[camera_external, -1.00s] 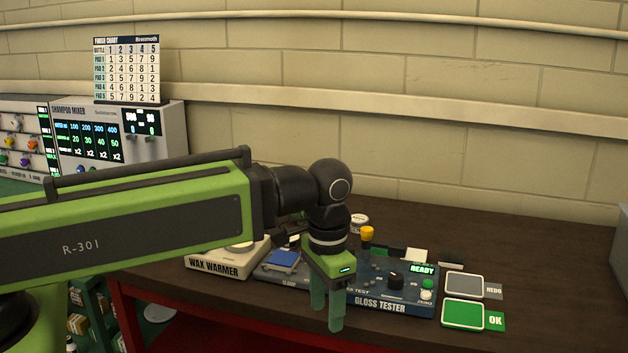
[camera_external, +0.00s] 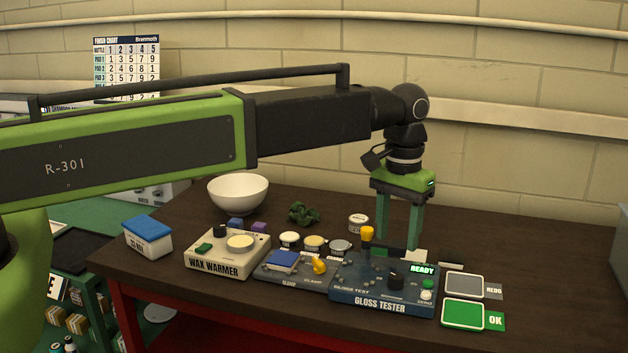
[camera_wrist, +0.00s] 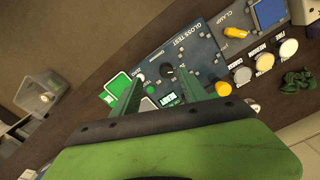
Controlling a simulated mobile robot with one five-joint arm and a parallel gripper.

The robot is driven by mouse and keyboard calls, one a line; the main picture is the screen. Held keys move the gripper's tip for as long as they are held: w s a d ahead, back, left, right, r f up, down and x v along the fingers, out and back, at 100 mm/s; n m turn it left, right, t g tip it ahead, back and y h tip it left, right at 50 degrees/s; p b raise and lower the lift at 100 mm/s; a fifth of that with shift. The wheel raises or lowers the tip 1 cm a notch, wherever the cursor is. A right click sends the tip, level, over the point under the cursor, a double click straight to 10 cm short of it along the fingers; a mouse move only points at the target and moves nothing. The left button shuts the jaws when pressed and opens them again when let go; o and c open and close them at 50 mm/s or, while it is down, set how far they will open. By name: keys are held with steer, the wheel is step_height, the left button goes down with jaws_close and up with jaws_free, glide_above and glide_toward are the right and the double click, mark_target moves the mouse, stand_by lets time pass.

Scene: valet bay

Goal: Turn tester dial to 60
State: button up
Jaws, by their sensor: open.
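The gloss tester (camera_external: 350,292) is a dark blue box on the brown bench, with a lit READY display (camera_external: 422,269). Its black dial (camera_external: 396,279) stands on the top face; the angle it points to is too small to read. In the wrist view the tester (camera_wrist: 196,55) lies ahead of the fingers, and the dial (camera_wrist: 168,71) shows beyond the fingertips. My gripper (camera_external: 399,245) points down, open and empty, above the back edge of the tester. Its two green fingers also show in the wrist view (camera_wrist: 165,90), apart, with nothing between them.
A yellow knob (camera_external: 367,233) stands at the tester's back. The clamp unit (camera_external: 295,267) and wax warmer (camera_external: 225,262) are to the left, the green OK pad (camera_external: 463,314) and grey REDO pad (camera_external: 464,285) to the right. A white bowl (camera_external: 238,193) stands behind. The bench's right side is clear.

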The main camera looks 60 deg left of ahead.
step_height(320, 180, up, 6)
steer(key=r+p, duration=0.1)
steer(key=p, duration=0.3)
glide_above(396, 276)
step_height(396, 276, down, 18)
steer(key=b, duration=1.8)
steer(key=shift+w, duration=0.1)
steer(key=shift+r, duration=0.1)
steer(key=shift+c, duration=0.3)
jaws_close()
